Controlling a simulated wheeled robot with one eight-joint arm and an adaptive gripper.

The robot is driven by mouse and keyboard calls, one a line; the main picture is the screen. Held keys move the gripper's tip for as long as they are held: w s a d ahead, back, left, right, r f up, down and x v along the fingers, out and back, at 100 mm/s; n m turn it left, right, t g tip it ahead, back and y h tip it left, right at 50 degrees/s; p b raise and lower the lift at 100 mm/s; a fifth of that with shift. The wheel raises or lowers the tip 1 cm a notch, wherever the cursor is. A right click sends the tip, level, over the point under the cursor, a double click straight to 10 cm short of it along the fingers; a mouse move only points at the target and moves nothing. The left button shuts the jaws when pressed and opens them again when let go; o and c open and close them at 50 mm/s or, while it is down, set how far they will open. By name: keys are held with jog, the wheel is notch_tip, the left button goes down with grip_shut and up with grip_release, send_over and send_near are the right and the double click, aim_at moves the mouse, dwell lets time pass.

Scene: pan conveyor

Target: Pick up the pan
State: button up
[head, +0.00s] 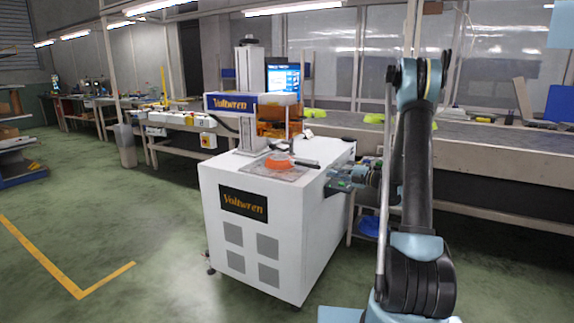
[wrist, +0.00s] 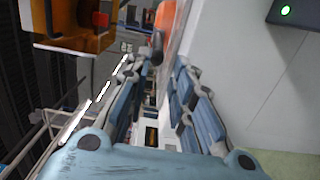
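The pan is orange with a dark handle and lies on the grey plate on top of the white machine in the head view (head: 279,161). Its handle (head: 306,164) points right, toward my arm. My gripper (head: 338,183) is beside the machine's right edge, short of the handle's end. In the wrist view the orange pan (wrist: 165,14) shows at the top, with the dark handle (wrist: 158,42) running down toward the space between my fingers.

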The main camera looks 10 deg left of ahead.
aim_at(311, 166)
jog(key=shift+s+x, duration=0.2)
jog(key=shift+x, duration=5.65)
jog(key=shift+a+r, duration=0.1)
grip_shut()
